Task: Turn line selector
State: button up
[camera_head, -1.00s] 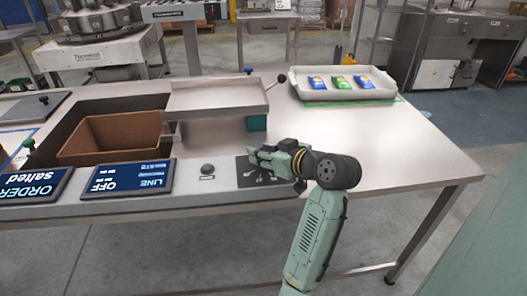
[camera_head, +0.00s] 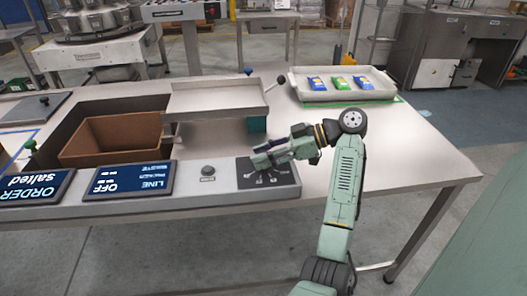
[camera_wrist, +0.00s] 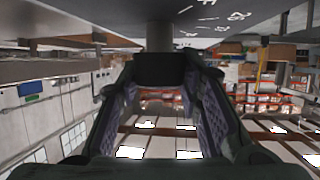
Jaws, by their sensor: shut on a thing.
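The line selector is a dark dial plate (camera_head: 285,177) with pale marks, at the right end of the control strip. My gripper (camera_head: 258,160) is over the plate, reaching in from the right, and hides the selector's knob in the head view. In the wrist view a black knob (camera_wrist: 160,70) on a thick shaft sits between the two fingers of my gripper (camera_wrist: 163,90), which is shut on it. The dial face (camera_wrist: 225,18) with white numbers and tick marks shows above. The line screen (camera_head: 130,179) reads LINE and OFF, upside down in the picture.
A small black button (camera_head: 208,171) sits left of the dial. An order screen (camera_head: 32,187) reads salted. A brown box (camera_head: 115,137) stands in the recess beside a metal pan (camera_head: 215,97). A white tray (camera_head: 343,95) holds three packets. The table's right side is clear.

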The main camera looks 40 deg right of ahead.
jog(key=shift+n+g+y, duration=0.3)
jog(key=shift+n+g, duration=0.3)
jog(key=shift+g, duration=0.1)
jog(key=o, duration=1.2)
jog(key=v, duration=1.2)
jog(key=shift+w+d+f, duration=0.1)
jog(key=shift+w, duration=0.1)
